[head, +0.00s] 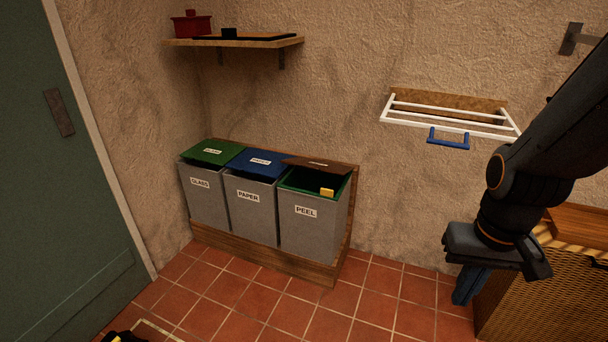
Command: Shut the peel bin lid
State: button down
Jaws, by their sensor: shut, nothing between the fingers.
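The peel bin (311,232) is a grey bin with a PEEL label, at the right end of a row of three. Its brown lid (322,166) is raised at the back and stands partly open. The green inside rim shows below it, with a small yellow thing (327,192) at the opening. My gripper (468,285) is at the right of the head view, well to the right of the peel bin and apart from it. It points down, shut and empty, in front of a wicker chest.
The paper bin (253,209) with a blue lid and the glass bin (202,196) with a green lid stand left of it in a wooden frame. A white wall rack (450,117) with a blue hook hangs right. The wicker chest (540,305) stands lower right. Tiled floor is clear ahead.

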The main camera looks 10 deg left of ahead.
aim_at(301, 162)
jog(key=u, duration=1.05)
jog(key=i, duration=1.45)
jog(key=z, duration=1.1)
jog(key=i, duration=0.8)
jog(key=z, duration=0.15)
